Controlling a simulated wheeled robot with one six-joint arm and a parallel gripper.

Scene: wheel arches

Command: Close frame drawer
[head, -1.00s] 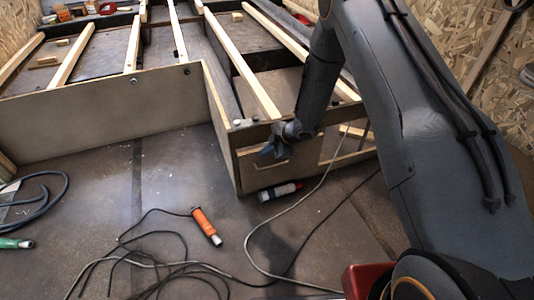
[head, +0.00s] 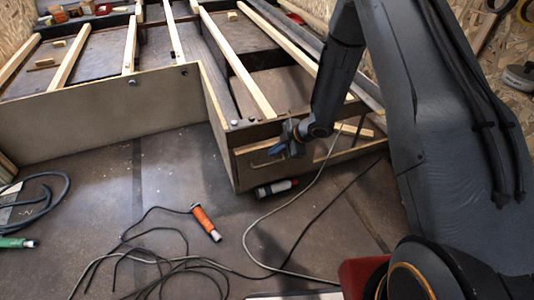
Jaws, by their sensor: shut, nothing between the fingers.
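The frame (head: 100,115) is a low wooden structure with slats across its top, at the back of the head view. The drawer front (head: 252,158) is at the frame's near right end, with a thin handle bar (head: 262,163) on it. My gripper (head: 278,150) is shut and empty, at or just in front of the handle's right part. I cannot tell whether it touches the drawer front. The drawer front looks roughly level with the frame's end; any small gap is hidden by my gripper and arm.
A red and black tool (head: 277,187) lies on the floor just below the drawer. An orange-handled tool (head: 206,222) and tangled cables (head: 165,265) lie on the floor in front. A green-handled tool (head: 15,242) lies at left. The floor's middle left is clear.

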